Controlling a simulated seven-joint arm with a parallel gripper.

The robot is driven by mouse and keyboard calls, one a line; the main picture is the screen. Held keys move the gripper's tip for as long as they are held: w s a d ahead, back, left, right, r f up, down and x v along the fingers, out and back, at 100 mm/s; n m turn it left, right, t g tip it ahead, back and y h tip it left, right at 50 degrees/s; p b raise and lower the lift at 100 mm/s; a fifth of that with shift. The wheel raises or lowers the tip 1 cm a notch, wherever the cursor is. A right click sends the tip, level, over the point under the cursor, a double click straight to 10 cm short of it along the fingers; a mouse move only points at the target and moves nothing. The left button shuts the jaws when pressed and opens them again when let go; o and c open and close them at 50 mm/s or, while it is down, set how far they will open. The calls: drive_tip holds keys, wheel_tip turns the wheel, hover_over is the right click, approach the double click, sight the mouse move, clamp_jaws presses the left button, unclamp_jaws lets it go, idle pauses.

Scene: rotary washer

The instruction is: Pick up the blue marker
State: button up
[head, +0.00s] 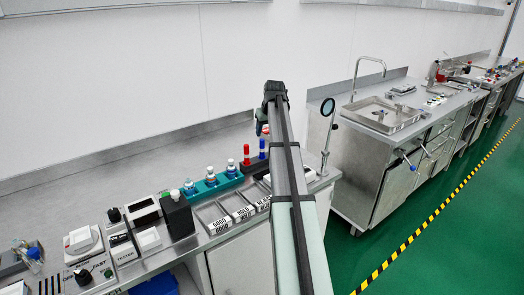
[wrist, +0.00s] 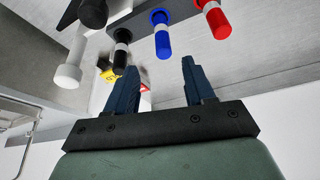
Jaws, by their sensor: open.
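The blue marker (head: 262,149) stands upright in a dark holder (head: 253,166) on the bench, just right of the red marker (head: 246,154) in the head view. In the wrist view the blue marker (wrist: 162,36) hangs between the red marker (wrist: 216,22) and a black marker (wrist: 121,52), beyond my fingertips. My gripper (wrist: 159,66) is open and empty, its two fingers apart, roughly in line with the blue marker but not around it. In the head view my gripper (head: 262,121) is above the markers, partly hidden by my arm.
Teal holders with white-capped bottles (head: 211,176) and labelled trays (head: 240,210) lie left of the markers. A stand with a round lens (head: 328,107) is to the right. The back wall is behind; the rear bench top (head: 130,160) is clear.

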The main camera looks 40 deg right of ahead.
sight(261, 147)
drive_tip(key=x, duration=0.5)
drive_tip(key=shift+w+f, duration=0.15)
drive_tip(key=shift+f, duration=0.2)
drive_tip(key=shift+a+x, duration=0.15)
drive_tip(key=shift+x, duration=1.15)
drive_tip(key=shift+a+x, duration=0.1)
drive_tip(key=shift+x, duration=1.15)
clamp_jaws()
